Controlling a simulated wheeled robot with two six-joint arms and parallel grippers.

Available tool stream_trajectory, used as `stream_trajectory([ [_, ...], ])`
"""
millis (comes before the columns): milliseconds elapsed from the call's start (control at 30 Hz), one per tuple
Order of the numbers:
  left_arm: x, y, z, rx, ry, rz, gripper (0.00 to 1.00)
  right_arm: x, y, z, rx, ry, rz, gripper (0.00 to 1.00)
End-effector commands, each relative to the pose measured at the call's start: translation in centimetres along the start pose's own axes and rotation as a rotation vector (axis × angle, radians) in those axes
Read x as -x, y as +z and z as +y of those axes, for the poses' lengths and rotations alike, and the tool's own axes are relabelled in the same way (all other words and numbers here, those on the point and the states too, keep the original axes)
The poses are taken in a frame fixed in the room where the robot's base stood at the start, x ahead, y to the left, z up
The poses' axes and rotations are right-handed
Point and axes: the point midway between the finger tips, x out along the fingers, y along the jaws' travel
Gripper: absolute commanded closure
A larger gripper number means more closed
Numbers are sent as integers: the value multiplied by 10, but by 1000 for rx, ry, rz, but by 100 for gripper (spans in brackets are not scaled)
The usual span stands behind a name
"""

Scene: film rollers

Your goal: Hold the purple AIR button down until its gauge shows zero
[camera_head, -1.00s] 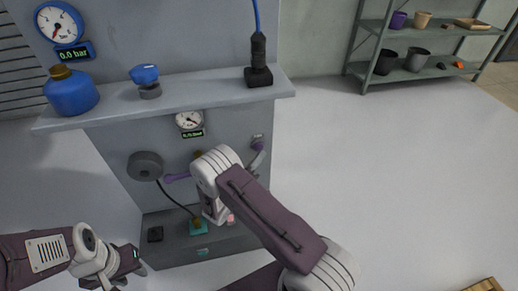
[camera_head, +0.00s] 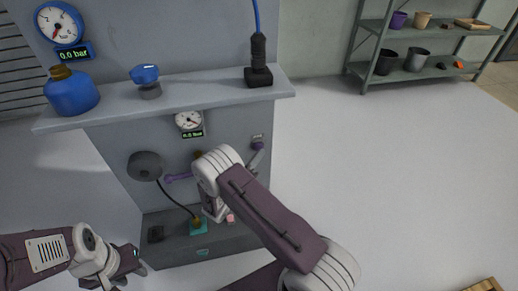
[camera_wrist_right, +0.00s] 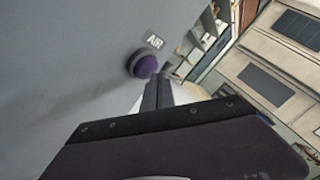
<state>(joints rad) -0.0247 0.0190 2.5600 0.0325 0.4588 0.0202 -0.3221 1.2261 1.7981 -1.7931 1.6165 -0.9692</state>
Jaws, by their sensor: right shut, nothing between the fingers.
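The purple AIR button (camera_head: 258,146) is on the right part of the grey machine's front. In the right wrist view it is a purple dome (camera_wrist_right: 144,66) in a dark collar, below the AIR label (camera_wrist_right: 154,41). My right gripper (camera_head: 257,157) is shut and empty, its fingertips (camera_wrist_right: 163,75) close beside the button; I cannot tell whether they touch it. A small white gauge (camera_head: 188,120) with a green readout (camera_head: 192,134) is on the machine's front; its digits are too small to read surely. My left gripper (camera_head: 138,262) is low at the left, away from the machine.
A shelf on the machine holds a blue bottle (camera_head: 71,92), a blue knob (camera_head: 146,76) and a black fitting (camera_head: 258,76). A larger blue gauge (camera_head: 60,24) above reads 0.0 bar. A purple lever (camera_head: 179,178) is left of my right arm.

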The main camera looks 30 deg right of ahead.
Motion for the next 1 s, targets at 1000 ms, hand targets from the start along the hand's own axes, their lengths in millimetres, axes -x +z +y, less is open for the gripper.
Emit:
stream_trajectory([
  [1000,-2,0,0,0,0,0,64,-7,5,5,-1,0,0,100],
])
